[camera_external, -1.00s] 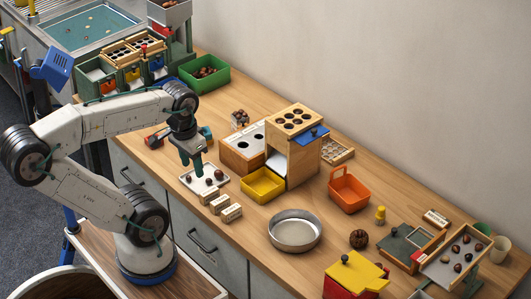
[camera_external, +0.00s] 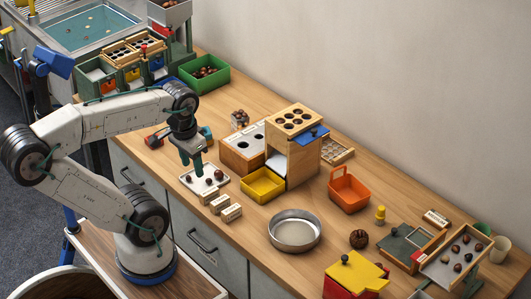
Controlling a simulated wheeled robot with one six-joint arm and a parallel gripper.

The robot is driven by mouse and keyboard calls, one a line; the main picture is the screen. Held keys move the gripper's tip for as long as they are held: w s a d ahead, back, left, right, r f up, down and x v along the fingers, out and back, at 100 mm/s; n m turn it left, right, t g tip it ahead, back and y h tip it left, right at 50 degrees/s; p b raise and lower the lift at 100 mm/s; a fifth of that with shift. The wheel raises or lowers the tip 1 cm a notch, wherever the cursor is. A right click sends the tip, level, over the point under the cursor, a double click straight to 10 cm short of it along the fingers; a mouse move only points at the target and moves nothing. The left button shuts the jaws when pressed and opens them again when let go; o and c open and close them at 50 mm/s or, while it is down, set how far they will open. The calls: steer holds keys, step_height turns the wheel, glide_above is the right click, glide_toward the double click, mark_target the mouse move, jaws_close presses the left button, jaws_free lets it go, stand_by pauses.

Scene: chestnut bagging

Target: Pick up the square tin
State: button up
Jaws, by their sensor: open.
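A shallow, pale square tin (camera_external: 190,184) with a few brown chestnuts in it lies on the wooden counter near its front edge. My gripper (camera_external: 193,170) points down over the tin's back left part and is open. I cannot tell whether its fingers touch the rim. The fingers and wrist hide part of the tin's far left side.
Small labelled blocks (camera_external: 220,204) stand just in front of the tin. A yellow tray (camera_external: 263,184) and a wooden box unit (camera_external: 303,160) are to its right. A round metal pan (camera_external: 294,245), an orange basket (camera_external: 349,192) and a green crate (camera_external: 216,82) also stand on the counter.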

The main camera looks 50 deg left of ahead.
steer(key=o, duration=0.6)
